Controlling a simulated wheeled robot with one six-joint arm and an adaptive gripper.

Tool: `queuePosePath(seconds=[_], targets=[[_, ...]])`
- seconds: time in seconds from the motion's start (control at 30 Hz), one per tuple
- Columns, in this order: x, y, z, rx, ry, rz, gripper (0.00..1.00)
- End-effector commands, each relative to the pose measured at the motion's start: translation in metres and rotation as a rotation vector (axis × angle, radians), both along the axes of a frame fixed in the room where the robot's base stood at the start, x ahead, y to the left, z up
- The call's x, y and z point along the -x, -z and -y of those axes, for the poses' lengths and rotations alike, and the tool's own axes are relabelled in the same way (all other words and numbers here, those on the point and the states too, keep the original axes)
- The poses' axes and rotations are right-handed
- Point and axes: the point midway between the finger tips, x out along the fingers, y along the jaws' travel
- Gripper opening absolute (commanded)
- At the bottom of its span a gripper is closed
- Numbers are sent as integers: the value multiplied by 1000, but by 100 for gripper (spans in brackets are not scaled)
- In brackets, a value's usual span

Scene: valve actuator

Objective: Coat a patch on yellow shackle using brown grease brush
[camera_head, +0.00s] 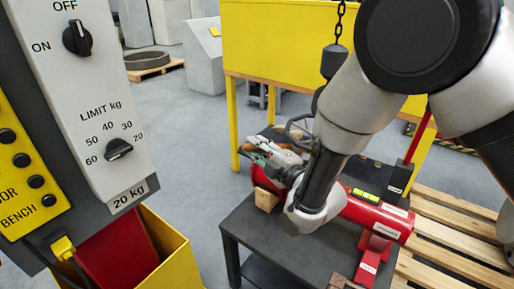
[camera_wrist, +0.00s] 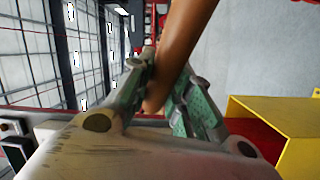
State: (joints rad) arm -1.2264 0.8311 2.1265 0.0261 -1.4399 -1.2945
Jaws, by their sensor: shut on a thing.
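My gripper (camera_head: 275,160) is over the left part of the dark workbench in the head view, beside the red cylinder. In the wrist view my gripper (camera_wrist: 158,95) is shut on a smooth brown handle (camera_wrist: 185,40), which I take to be the brown grease brush. The handle runs up and to the right out of the picture. The bristles do not show. I cannot make out a yellow shackle in either view; it may be hidden behind my arm or out of frame.
A red cylinder (camera_head: 378,215) lies on the dark bench (camera_head: 275,235). A red clamp-like part (camera_head: 372,262) stands at its front. A chain with a dark hook block (camera_head: 334,62) hangs behind my arm. A control panel (camera_head: 95,95) is at left, above a yellow bin (camera_head: 172,255). Wooden pallets (camera_head: 455,245) lie at right.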

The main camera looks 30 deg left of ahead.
Motion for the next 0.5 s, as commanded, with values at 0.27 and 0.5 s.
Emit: queuePosePath(seconds=[0.27,0.5], targets=[[-1,0,0,-1,0,0,0],[-6,0,0,-1,1,0,0]])
